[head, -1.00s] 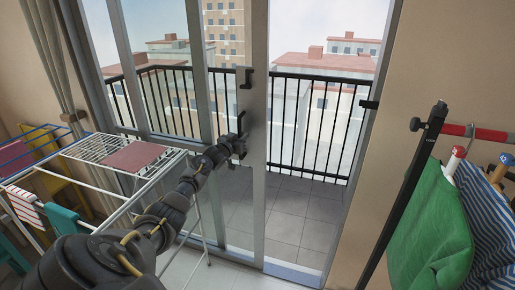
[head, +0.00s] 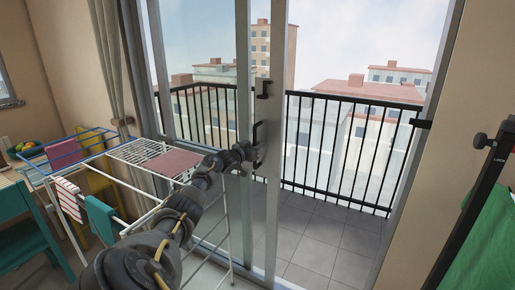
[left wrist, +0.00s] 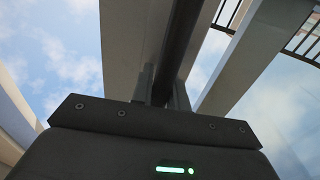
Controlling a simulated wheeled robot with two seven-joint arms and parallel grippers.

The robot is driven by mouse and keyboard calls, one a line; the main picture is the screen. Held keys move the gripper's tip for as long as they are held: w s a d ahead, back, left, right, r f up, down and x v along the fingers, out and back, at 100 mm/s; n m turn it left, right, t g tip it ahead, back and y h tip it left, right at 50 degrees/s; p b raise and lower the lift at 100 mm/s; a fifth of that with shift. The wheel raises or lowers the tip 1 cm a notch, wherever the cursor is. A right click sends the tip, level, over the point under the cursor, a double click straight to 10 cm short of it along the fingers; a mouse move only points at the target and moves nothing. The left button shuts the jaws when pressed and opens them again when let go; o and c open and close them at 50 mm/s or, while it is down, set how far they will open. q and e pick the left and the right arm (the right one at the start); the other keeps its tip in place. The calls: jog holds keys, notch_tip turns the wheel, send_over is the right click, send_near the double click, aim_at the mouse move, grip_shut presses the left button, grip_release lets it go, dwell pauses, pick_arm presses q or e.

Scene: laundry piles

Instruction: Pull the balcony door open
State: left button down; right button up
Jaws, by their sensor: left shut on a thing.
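The balcony door (head: 273,190) is a tall grey-framed sliding panel. An open gap shows on its right, with the balcony beyond. A black upright handle (head: 256,133) is on the door's edge frame. My left gripper (head: 257,153) reaches it from the lower left and is shut on it, near its lower end. In the left wrist view, the two fingers (left wrist: 162,90) stand either side of a dark bar (left wrist: 180,45), which is the handle. The fingertips are partly hidden in the head view. My right gripper is not in view.
A drying rack (head: 135,150) with cloths stands left, close to my left arm. A teal chair (head: 30,235) is at far left. A green garment (head: 492,235) hangs from a black stand (head: 485,190) at right. The tiled balcony floor (head: 325,240) is clear up to a black railing.

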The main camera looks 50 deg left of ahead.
pick_arm(q)
jog(key=c, duration=1.7)
grip_release()
jog(key=shift+w+d, duration=0.1)
jog(key=shift+d, duration=0.05)
jog(key=shift+o, duration=0.3)
jog(key=shift+w+d, duration=0.1)
jog(key=shift+w, duration=0.05)
jog(key=shift+s+f, duration=0.15)
jog(key=shift+s, duration=0.45)
jog(key=v, duration=0.9)
jog(key=shift+s+b, duration=0.4)
jog(key=shift+b, duration=0.05)
jog(key=shift+d, duration=0.1)
